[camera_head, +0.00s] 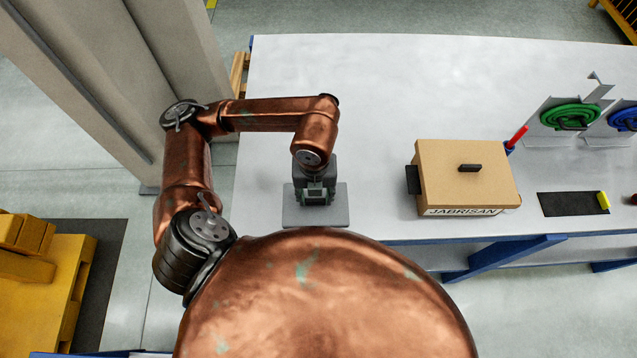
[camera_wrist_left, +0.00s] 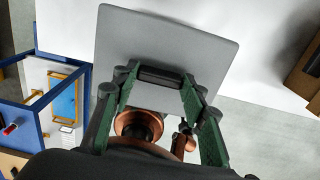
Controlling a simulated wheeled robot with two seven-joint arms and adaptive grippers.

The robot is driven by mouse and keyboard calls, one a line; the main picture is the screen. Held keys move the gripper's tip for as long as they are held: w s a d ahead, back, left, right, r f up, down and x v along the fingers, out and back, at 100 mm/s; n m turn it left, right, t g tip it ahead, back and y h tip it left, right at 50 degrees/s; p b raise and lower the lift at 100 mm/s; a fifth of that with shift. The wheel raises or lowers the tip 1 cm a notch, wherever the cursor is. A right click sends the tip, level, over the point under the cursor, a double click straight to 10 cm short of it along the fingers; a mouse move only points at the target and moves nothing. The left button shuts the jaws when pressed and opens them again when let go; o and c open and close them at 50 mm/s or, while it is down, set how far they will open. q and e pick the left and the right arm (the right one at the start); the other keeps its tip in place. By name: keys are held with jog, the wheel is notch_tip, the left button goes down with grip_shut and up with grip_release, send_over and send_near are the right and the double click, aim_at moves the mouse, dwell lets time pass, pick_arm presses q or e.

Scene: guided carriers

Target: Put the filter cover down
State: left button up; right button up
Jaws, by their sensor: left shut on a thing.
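The filter cover, which I take to be the flat grey plate (camera_head: 334,212), is under my left gripper (camera_head: 316,198) near the table's front left edge. In the left wrist view the plate (camera_wrist_left: 165,42) spreads out beyond the fingertips. There my left gripper (camera_wrist_left: 160,76) is shut on a dark bar-shaped grip on the plate. The plate looks roughly level; I cannot tell whether it touches the table or hangs just above it. The gripper hides the plate's middle. My right gripper is not in view.
The white table (camera_head: 400,85) is clear behind and left of a tan box (camera_head: 440,185) marked JABRISAN with a black handle. A green coil (camera_head: 570,116), a blue coil (camera_head: 625,119) and a black mat (camera_head: 565,204) are at the right. A pillar (camera_head: 95,80) stands left.

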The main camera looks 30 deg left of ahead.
pick_arm(q)
jog(key=w, duration=0.1)
jog(key=w+a+f, duration=0.1)
jog(key=w+a, duration=0.1)
jog(key=shift+w+f+p, duration=0.35)
jog(key=shift+w+p, duration=0.05)
jog(key=w+f, duration=0.1)
jog(key=f, duration=0.1)
jog(key=w+a+f, duration=0.1)
jog(key=w+f, duration=0.1)
jog(key=w+a+f+p, duration=0.1)
jog(key=shift+w+f, duration=0.15)
jog(key=shift+f, duration=0.25)
notch_tip(320, 180, down, 3)
jog(key=shift+w+a+f+p, duration=0.1)
jog(key=shift+p, duration=0.65)
jog(key=shift+f, duration=0.1)
jog(key=shift+f, duration=0.1)
jog(key=shift+f+b, duration=0.15)
jog(key=shift+b, duration=0.15)
jog(key=o, duration=1.4)
jog(key=shift+o, duration=0.2)
